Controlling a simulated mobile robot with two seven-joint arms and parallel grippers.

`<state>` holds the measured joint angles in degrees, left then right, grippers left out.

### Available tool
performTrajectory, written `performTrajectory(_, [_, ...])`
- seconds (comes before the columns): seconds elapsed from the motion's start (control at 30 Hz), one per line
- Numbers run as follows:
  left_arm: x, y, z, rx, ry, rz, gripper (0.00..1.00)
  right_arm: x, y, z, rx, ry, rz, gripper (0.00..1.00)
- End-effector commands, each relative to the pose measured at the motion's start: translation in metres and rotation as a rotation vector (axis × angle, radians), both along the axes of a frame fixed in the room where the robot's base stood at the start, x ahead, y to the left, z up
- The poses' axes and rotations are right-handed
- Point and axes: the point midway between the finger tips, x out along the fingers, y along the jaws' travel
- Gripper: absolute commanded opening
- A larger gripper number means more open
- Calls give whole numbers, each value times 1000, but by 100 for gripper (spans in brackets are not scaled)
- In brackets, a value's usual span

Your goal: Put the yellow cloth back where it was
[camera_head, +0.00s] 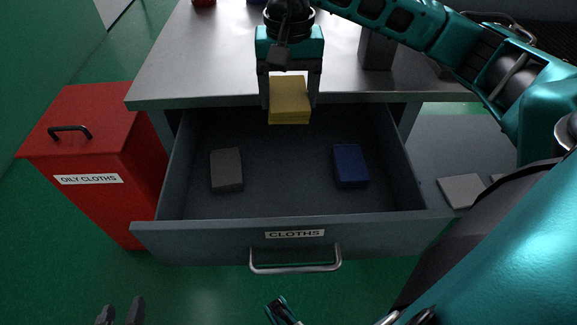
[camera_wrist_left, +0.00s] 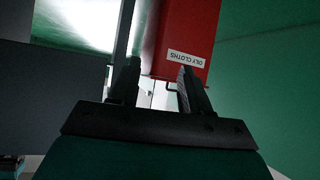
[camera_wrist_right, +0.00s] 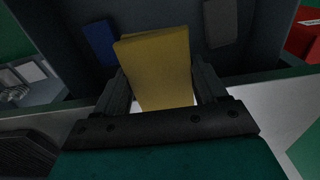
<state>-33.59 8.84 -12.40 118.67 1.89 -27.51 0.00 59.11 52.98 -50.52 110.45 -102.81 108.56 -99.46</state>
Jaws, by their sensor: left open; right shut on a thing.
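The yellow cloth (camera_head: 290,101) is a folded block held by my right gripper (camera_head: 290,92) over the back part of the open drawer, near the table's front edge. It also shows between the fingers in the right wrist view (camera_wrist_right: 160,65). The drawer labelled CLOTHS (camera_head: 270,200) is pulled out. A grey cloth (camera_head: 227,170) lies in it on the left and a blue cloth (camera_head: 350,166) on the right, with bare floor between them. My left gripper (camera_head: 121,312) is open and empty at the bottom left, in front of the drawer; its fingers also show in the left wrist view (camera_wrist_left: 156,88).
A red bin labelled OILY CLOTHS (camera_head: 100,110) stands left of the drawer. The metal tabletop (camera_head: 210,60) lies behind the drawer, with a dark block (camera_head: 377,50) on it. Pale flat pieces (camera_head: 461,190) lie on a grey surface at the right.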

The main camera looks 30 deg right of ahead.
Motion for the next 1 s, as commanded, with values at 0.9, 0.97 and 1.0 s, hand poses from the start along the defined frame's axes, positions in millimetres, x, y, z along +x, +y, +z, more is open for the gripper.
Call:
performTrajectory(0.9, [1, -11, -24, -26, 11, -10, 47, -1, 0, -171, 0, 4, 0, 43])
performTrajectory(0.97, [2, -12, -26, -27, 9, -11, 47, -1, 0, -181, 0, 4, 0, 43])
performTrajectory(1.0, [2, -12, -26, -28, 8, -11, 47, -1, 0, -188, 1, 5, 0, 43])
